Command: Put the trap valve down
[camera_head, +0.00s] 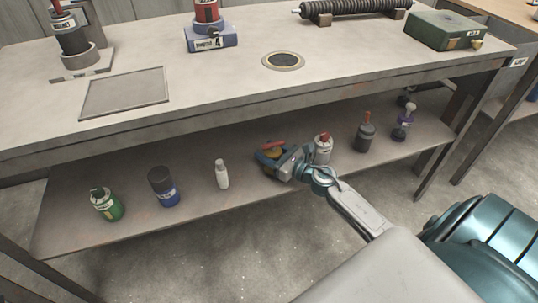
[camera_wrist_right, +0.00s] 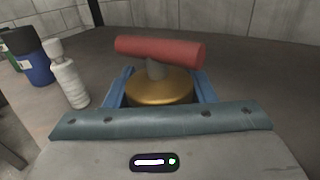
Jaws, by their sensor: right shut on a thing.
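The trap valve is a brass-coloured round body with a red bar handle on top. In the right wrist view the valve (camera_wrist_right: 160,88) sits between the two blue fingers of my right gripper (camera_wrist_right: 160,95), which is shut on it. In the head view the valve (camera_head: 270,147) shows only in part, with the gripper (camera_head: 272,157) around it at the lower shelf (camera_head: 130,170). It is at or just above the shelf; I cannot tell whether its base touches. My left gripper is not in view.
On the shelf, a green can (camera_head: 106,204), a blue can (camera_head: 163,187) and a white bottle (camera_head: 221,174) stand left of the gripper. A white spray can (camera_head: 323,149), a dark bottle (camera_head: 364,134) and a purple bottle (camera_head: 403,122) stand right. The worktop (camera_head: 220,85) is above.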

